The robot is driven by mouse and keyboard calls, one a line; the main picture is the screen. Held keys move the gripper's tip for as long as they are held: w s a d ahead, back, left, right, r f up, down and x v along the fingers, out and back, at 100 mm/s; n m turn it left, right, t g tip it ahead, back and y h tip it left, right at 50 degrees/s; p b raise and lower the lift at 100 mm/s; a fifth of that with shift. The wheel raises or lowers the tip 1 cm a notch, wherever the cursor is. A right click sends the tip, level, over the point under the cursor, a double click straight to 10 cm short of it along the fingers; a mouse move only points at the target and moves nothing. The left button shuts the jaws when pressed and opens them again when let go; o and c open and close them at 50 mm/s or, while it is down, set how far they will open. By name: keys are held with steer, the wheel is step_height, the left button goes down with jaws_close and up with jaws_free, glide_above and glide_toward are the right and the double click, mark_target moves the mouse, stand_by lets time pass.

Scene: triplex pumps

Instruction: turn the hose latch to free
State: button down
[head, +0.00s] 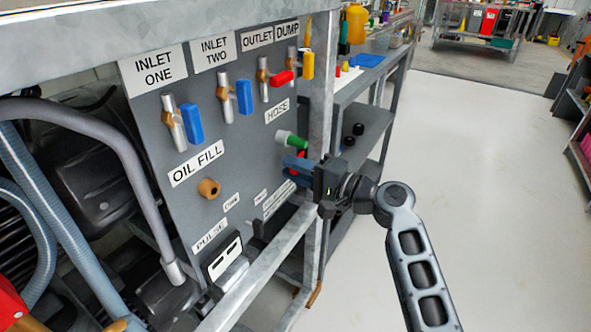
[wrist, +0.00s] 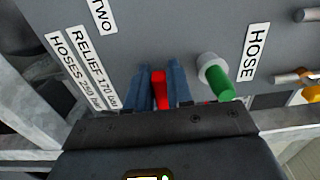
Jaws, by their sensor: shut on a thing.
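My gripper (head: 292,165) reaches in from the right of the grey panel, low under the HOSE label. In the wrist view its two blue fingers (wrist: 160,72) are shut on a narrow red lever (wrist: 159,92), which I take to be the hose latch. The fingers cover its sides, and its base is hidden. In the head view only a sliver of red shows by the fingers. A green handle on a pale round fitting (wrist: 220,83) is just right of the fingers in the wrist view, apart from them; it also shows in the head view (head: 292,140).
The HOSE label (head: 277,110) is above the green handle. Blue, red and yellow valve levers, such as the yellow one (head: 308,64), line the panel's top. A galvanized post (head: 322,90) and a slanted rail (head: 262,268) frame the panel close to my gripper. Open floor (head: 470,190) is at right.

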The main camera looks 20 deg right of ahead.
steer(key=shift+a+f, duration=0.1)
steer(key=c, duration=1.1)
jaws_free()
steer(key=p+v, duration=0.1)
steer(key=v, duration=0.7)
